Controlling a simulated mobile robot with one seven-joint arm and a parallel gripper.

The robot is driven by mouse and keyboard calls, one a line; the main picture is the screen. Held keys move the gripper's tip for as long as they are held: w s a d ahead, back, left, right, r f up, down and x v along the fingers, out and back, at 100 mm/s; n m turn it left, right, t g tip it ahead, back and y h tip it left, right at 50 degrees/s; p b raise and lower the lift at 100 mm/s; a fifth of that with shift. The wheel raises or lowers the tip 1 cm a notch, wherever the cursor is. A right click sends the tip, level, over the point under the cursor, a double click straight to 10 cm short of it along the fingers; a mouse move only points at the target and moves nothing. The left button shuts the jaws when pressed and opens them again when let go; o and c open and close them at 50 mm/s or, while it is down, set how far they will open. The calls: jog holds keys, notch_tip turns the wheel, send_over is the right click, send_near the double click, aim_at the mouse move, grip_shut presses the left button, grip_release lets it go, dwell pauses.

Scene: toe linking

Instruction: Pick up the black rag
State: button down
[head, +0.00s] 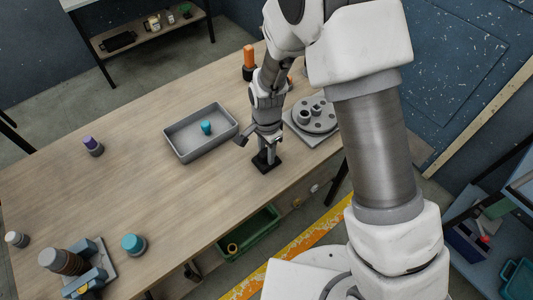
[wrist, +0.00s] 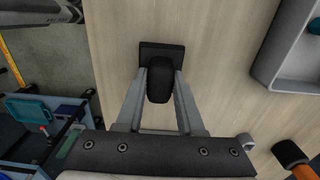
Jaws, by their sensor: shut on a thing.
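The black rag (head: 264,166) is a small dark square at the table's near edge, below my gripper (head: 267,155) in the head view. In the wrist view, my gripper (wrist: 161,82) has its two grey fingers closed on either side of a rounded, bunched black part of the rag (wrist: 158,51). The flat, squarish part shows just beyond the fingertips, on or very near the wood; I cannot tell whether it is lifted. The fingers hide some of the rag's sides.
A grey tray (head: 181,151) with a teal piece (head: 206,127) stands left of my gripper. A round grey holed fixture (head: 318,126) stands close on the right. An orange-topped item (head: 249,62) is farther back. The wooden table (head: 130,195) has free room left of the tray.

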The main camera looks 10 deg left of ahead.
jog(key=shift+r, duration=0.6)
jog(key=r, duration=0.1)
jog(key=d+r, duration=0.1)
jog(key=r, duration=0.1)
jog(key=shift+w+r, duration=0.15)
jog(key=shift+r, duration=0.1)
jog(key=w+d+r+b, duration=0.1)
jog(key=d+r, duration=0.5)
jog(key=d, duration=0.4)
jog(key=shift+d+r, duration=0.15)
jog(key=shift+d, duration=0.2)
jog(key=c, duration=1.2)
grip_release()
grip_shut()
jog(key=shift+w, duration=0.15)
